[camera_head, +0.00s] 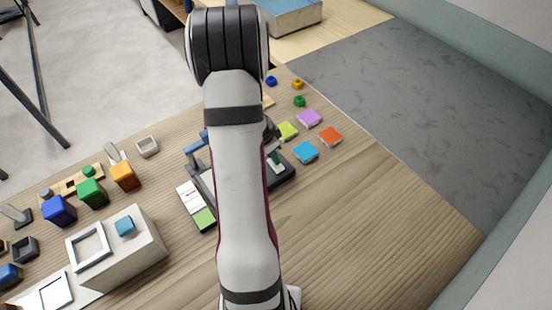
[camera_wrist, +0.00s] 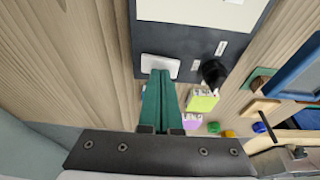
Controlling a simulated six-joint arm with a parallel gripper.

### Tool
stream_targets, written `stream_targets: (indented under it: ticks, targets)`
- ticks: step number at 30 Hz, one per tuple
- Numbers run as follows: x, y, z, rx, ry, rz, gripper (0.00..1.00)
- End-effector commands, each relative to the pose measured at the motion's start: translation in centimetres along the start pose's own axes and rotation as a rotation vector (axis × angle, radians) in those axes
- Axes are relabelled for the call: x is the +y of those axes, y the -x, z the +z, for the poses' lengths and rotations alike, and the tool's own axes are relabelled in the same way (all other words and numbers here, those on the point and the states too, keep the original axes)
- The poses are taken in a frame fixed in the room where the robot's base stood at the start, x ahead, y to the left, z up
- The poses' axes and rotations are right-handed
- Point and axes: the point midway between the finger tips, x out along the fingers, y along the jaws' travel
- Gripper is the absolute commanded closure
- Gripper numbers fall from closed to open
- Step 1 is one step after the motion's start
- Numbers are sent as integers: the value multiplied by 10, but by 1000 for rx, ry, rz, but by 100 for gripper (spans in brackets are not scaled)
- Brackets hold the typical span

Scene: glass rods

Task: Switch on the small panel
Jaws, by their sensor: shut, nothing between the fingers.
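The small panel is a dark grey plate (camera_wrist: 190,52) with a pale area at the top of the wrist view. It bears a white rocker-like switch (camera_wrist: 147,66) and a black knob (camera_wrist: 213,72). My gripper (camera_wrist: 160,74) is shut and empty, its green fingertips at the lower edge of the white switch. I cannot tell whether they touch it. In the head view the panel (camera_head: 285,174) is mostly hidden behind my arm, with its right part showing. Whether the switch is on or off cannot be told.
Right of my arm lie lime (camera_head: 288,131), purple (camera_head: 309,118), blue (camera_head: 305,152) and orange (camera_head: 330,136) blocks. A white and green piece (camera_head: 197,205) lies left of it. A white box (camera_head: 140,255) and coloured cubes stand farther left. The wooden table's lower right is clear.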

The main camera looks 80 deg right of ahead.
Motion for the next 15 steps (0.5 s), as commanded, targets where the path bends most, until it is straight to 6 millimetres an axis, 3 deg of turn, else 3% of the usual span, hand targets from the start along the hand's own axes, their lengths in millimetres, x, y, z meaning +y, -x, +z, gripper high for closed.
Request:
stream_targets:
  ticks: [8, 11, 15]
  targets:
    - [0, 2, -1, 0, -1, 0, 100]
    - [2, 14, -4, 2, -3, -3, 100]
    - [7, 45, -12, 3, -3, -5, 100]
